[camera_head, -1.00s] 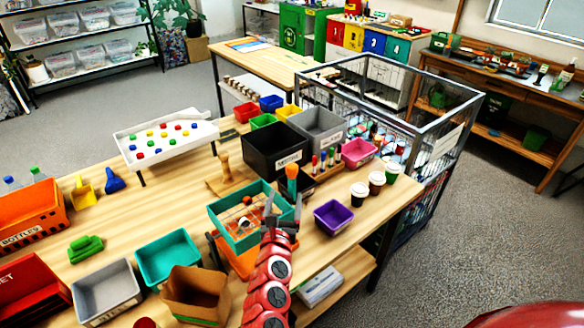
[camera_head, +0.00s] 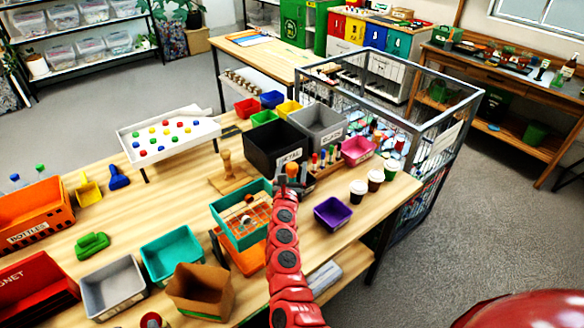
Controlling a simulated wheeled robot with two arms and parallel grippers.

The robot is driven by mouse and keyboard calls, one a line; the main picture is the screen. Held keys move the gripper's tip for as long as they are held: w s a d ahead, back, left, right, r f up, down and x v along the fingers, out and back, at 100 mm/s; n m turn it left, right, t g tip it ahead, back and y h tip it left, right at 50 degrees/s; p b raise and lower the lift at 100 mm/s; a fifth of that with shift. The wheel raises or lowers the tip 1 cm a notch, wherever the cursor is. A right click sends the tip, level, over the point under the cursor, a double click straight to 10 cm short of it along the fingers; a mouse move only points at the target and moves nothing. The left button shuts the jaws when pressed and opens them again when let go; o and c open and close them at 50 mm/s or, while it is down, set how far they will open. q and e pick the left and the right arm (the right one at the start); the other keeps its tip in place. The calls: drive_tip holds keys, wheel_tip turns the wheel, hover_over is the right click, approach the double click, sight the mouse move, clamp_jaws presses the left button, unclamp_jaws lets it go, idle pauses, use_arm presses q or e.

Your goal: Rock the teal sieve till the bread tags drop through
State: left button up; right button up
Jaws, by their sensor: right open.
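The teal sieve (camera_head: 224,227) is a square teal frame with an orange mesh, near the middle of the table. A few small pale and brown pieces (camera_head: 246,218) lie on the mesh; they are too small to name surely. An orange bin (camera_head: 246,262) shows beneath the sieve. My right gripper (camera_head: 289,184) is open at the sieve's far right corner, close to an upright orange-topped knob (camera_head: 292,170). I cannot tell whether the fingers touch it. My right arm hides part of the sieve's right side. My left gripper is out of view.
A black bin (camera_head: 272,150) stands just behind the sieve. A purple bin (camera_head: 333,212) and several cups (camera_head: 358,190) are to the right. A teal tray (camera_head: 172,256) and a cardboard box (camera_head: 200,292) are at the front left.

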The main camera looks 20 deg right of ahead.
clamp_jaws()
idle(0.4)
idle(1.0)
